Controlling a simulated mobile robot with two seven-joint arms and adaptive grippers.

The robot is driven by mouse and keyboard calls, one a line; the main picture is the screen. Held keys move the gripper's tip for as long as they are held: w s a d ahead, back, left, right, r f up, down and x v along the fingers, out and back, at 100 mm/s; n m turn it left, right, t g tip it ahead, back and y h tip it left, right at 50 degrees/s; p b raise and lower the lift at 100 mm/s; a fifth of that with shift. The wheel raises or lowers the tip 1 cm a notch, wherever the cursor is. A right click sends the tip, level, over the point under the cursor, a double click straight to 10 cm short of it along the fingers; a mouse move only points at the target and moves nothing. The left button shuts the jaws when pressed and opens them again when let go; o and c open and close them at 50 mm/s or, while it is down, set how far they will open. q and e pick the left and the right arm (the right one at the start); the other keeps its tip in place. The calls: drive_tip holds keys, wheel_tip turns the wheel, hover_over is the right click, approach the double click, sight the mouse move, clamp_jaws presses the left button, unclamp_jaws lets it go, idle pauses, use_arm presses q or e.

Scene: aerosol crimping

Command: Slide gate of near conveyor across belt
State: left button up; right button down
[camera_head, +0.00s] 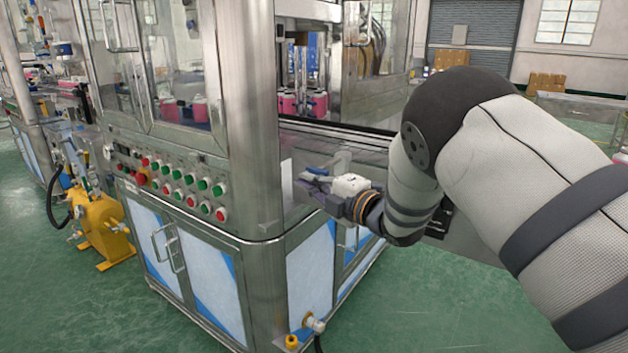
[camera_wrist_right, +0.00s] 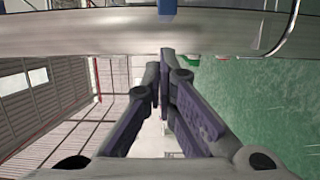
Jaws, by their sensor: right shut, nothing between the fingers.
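The near conveyor (camera_head: 365,146) runs out to the right from the machine, with a grey metal side and a dark strip along its top. A small blue piece (camera_head: 342,158) shows at its side, just above my right gripper (camera_head: 306,181); I cannot tell whether it is the gate. In the wrist view, a blue piece (camera_wrist_right: 167,7) stands at the top edge beyond a grey metal rail (camera_wrist_right: 110,33). Contact cannot be told. My left gripper is out of view.
The steel machine cabinet (camera_head: 262,110) with its corner post stands left of my right gripper. Its button panel (camera_head: 180,185) faces front left. Pink-filled containers (camera_head: 317,103) stand inside. A yellow pump (camera_head: 104,226) is at the left. Green floor (camera_head: 420,310) is open at the lower right.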

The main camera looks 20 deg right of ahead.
sight(327, 166)
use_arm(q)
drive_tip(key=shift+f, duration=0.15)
use_arm(e)
drive_tip(key=shift+w+d, duration=0.6)
drive_tip(key=shift+d, duration=0.1)
drive_tip(key=w+d+b, duration=0.1)
drive_tip(key=w+d, duration=0.1)
drive_tip(key=w+d+b, duration=0.1)
drive_tip(key=w+d, duration=0.1)
drive_tip(key=d, duration=0.1)
drive_tip(key=shift+w+d+f, duration=0.1)
drive_tip(key=shift+w+d, duration=0.05)
drive_tip(key=shift+d, duration=0.15)
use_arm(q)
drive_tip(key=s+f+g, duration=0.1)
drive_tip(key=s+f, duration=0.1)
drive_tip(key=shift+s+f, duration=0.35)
use_arm(e)
drive_tip(key=shift+r, duration=0.3)
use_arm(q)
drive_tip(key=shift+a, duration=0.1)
use_arm(e)
drive_tip(key=shift+a, duration=0.1)
